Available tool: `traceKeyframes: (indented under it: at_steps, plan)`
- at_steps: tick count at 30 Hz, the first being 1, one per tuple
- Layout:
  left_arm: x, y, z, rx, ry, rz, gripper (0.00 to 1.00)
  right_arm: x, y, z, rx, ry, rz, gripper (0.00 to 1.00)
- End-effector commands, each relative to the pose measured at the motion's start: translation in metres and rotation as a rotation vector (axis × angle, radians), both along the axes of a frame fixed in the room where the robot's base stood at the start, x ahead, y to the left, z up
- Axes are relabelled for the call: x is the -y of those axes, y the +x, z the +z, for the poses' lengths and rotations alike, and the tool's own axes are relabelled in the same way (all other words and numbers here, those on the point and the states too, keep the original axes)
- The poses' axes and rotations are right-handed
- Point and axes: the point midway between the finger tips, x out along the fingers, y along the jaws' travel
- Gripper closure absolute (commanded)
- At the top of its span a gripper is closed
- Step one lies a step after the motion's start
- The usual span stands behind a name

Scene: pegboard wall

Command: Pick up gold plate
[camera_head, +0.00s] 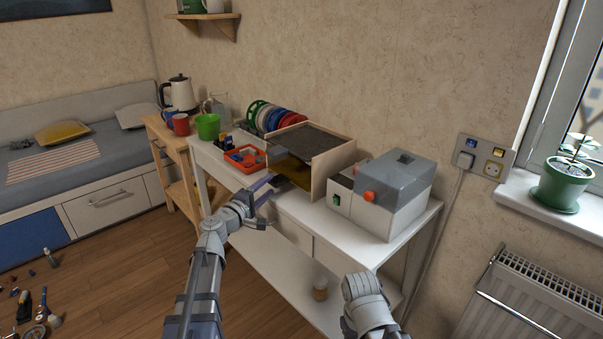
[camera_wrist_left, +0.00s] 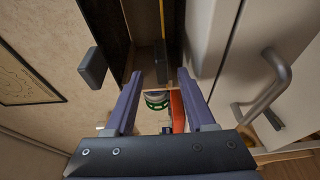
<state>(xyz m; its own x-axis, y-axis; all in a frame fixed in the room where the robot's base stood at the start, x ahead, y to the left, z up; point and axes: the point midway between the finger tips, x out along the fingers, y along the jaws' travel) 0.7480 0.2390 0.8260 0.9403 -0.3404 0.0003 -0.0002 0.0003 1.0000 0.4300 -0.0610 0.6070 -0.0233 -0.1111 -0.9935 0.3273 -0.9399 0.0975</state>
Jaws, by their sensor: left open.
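In the left wrist view a thin yellow edge (camera_wrist_left: 162,18), seemingly the plate, shows edge-on beyond my fingers. My left gripper (camera_head: 272,187) is at the table's front edge, just in front of the box. Part of the plate is hidden under the box top. Part of my right arm shows at the bottom; its gripper does not.
A red tray (camera_head: 245,158) sits left of the box, with colored discs (camera_head: 272,117) behind it. A grey-white machine with a red knob (camera_head: 392,195) stands to the right.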

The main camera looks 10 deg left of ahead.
Motion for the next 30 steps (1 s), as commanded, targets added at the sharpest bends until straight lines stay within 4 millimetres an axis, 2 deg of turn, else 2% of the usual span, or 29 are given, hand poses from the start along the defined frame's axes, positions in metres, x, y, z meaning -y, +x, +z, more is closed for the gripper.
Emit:
traceKeyframes:
  at_steps: [3,7,15,30]
  plan:
    - [0.006,0.020,-0.004,0.000,0.000,-0.002,0.45,0.000,0.000,-0.004,0.000,-0.001,0.000,1.00]
    - [0.012,0.036,-0.003,0.000,0.000,-0.002,0.45,0.000,0.000,-0.003,0.000,-0.001,0.000,1.00]
    - [0.014,0.038,-0.003,0.000,0.000,0.000,0.46,0.000,0.000,-0.003,0.000,-0.001,0.000,1.00]
    - [0.014,0.038,-0.003,0.000,0.000,0.000,1.00,0.000,0.000,-0.003,0.000,-0.001,0.000,1.00]
